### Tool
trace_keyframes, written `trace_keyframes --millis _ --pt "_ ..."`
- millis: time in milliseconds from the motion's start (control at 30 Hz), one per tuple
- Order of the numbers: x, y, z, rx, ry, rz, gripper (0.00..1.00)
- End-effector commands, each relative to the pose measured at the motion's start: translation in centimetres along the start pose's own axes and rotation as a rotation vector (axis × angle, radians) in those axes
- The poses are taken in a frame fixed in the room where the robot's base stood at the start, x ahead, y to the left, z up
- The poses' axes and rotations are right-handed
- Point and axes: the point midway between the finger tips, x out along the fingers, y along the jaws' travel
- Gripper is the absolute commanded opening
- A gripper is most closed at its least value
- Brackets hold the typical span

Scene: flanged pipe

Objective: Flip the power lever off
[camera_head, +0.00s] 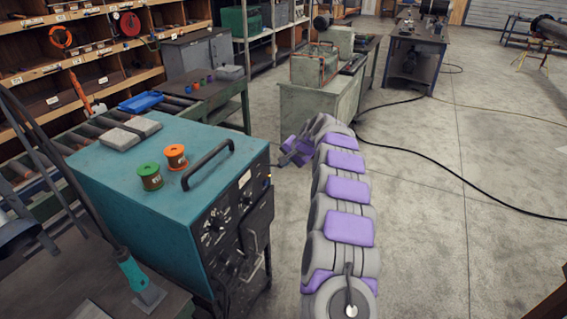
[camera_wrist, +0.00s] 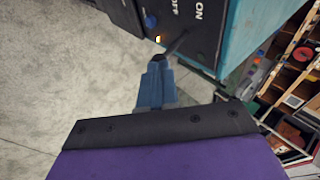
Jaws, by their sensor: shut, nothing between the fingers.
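The teal power unit (camera_head: 160,190) stands at left in the head view, with a black control panel on its right-facing side. In the wrist view the black panel (camera_wrist: 205,38) shows white "OFF" and "ON" labels. A thin dark lever (camera_wrist: 179,42) sticks out from the panel below these labels, towards my fingertips. My gripper (camera_wrist: 158,62) is shut, with its tip at or very near the lever's outer end; I cannot tell whether they touch. In the head view my gripper (camera_head: 286,158) is beside the panel's far upper corner, and the lever is hard to make out.
Green and orange spools (camera_head: 151,177) and a black handle (camera_head: 208,163) are on the unit's top. A pale workbench (camera_head: 318,117) stands beyond my arm. A black cable (camera_head: 430,158) crosses the floor. The concrete floor at right is mostly clear.

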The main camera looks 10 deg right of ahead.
Motion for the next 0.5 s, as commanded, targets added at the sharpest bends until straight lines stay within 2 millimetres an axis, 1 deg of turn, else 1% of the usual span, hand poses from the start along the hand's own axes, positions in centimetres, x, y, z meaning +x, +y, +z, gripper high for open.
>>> trace_keyframes --millis 33,200,500 --pt "0.4 0.5 0.1 0.008 -0.001 -0.030 0.00" --pt "1.2 1.9 0.2 0.030 -0.001 -0.136 0.00" --pt "2.9 4.0 0.6 0.026 -0.004 -0.127 0.00"
